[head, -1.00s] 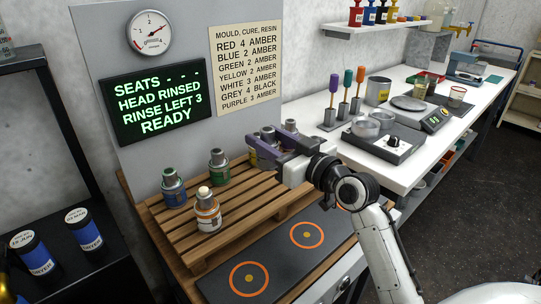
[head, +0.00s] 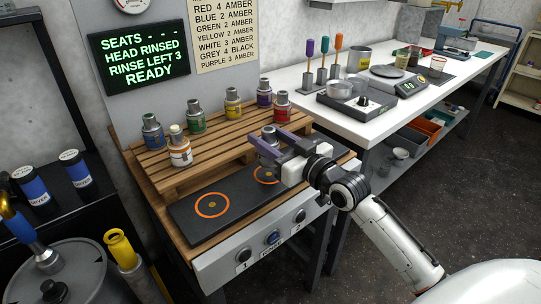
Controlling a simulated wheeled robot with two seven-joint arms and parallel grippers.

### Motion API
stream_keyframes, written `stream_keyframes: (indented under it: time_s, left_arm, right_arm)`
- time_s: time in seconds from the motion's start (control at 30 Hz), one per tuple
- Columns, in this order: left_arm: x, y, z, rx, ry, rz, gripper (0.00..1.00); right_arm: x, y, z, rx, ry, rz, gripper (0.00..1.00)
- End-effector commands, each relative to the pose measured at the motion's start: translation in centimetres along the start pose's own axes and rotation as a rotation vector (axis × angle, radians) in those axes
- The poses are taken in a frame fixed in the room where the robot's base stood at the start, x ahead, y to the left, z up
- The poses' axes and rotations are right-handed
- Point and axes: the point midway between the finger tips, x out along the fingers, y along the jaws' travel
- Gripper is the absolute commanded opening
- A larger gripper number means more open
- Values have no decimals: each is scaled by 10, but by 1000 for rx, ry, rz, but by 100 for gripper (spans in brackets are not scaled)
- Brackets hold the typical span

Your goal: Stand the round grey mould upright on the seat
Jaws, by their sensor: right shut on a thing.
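The round grey mould (head: 268,133) is between the fingers of my right gripper (head: 268,141), over the pallet's front edge and the right seat. It looks roughly upright; its lower part is hidden by the fingers, and I cannot tell whether it touches the seat. My right gripper is shut on it. The dark seat plate (head: 238,192) has two orange rings. The left ring (head: 212,205) is bare. The right ring (head: 262,174) is partly covered by my gripper. My left gripper is not in view.
The wooden pallet (head: 165,178) behind the plate bears several moulds, including a white one (head: 179,148) and a red one (head: 282,105). A panel with buttons (head: 272,238) is in front. A white bench (head: 395,115) with a scale stands right. A drum (head: 85,275) is lower left.

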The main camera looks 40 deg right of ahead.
Motion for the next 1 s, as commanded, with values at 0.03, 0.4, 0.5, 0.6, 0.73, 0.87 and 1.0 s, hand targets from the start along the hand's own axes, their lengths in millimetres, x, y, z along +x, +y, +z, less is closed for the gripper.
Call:
stream_keyframes:
  time_s: [0.03,0.4,0.5,0.6,0.73,0.87,1.0]
  left_arm:
    - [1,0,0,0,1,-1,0]
    - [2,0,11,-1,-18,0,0]
    - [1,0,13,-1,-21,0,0]
    - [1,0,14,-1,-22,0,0]
    - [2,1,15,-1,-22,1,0]
    - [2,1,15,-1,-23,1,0]
    - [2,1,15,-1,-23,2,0]
  right_arm:
    - [0,0,3,0,5,0,10]
    - [0,0,38,-1,6,1,10]
    - [0,0,37,-1,6,1,10]
    - [0,0,38,-1,6,1,10]
    - [0,0,42,-1,2,1,45]
    - [0,0,42,-1,2,1,60]
    - [0,0,42,-1,2,1,60]
